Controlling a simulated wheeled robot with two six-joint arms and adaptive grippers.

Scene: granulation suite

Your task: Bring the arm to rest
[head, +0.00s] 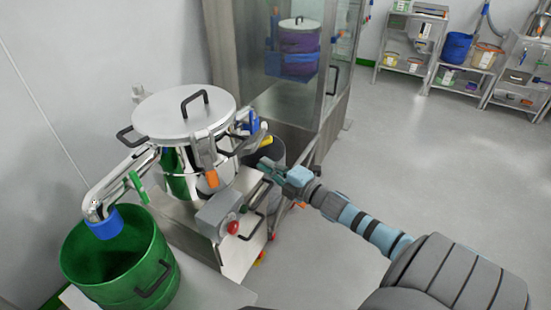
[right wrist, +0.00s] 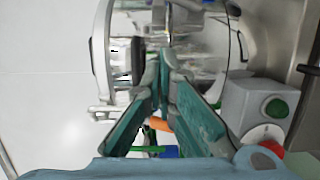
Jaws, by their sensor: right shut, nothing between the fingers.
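My right gripper (head: 268,170) is shut and empty, beside the right side of the steel pot machine. In the right wrist view its teal fingers (right wrist: 165,68) come together at the tips with nothing between them. My right arm reaches in from the lower right of the head view. The pot (head: 180,160) has a closed, flat lid (head: 184,112) with a black handle. An orange-tipped lever (head: 211,178) sits at its front and is apart from the gripper. My left gripper is not in view.
A grey control box (head: 218,212) with a red knob stands just below and left of the gripper. A green bucket (head: 100,275) is under the blue-ended spout (head: 104,222). A glass-and-steel cabinet (head: 330,100) stands behind. Open floor (head: 440,170) lies to the right, with shelves (head: 410,50) beyond.

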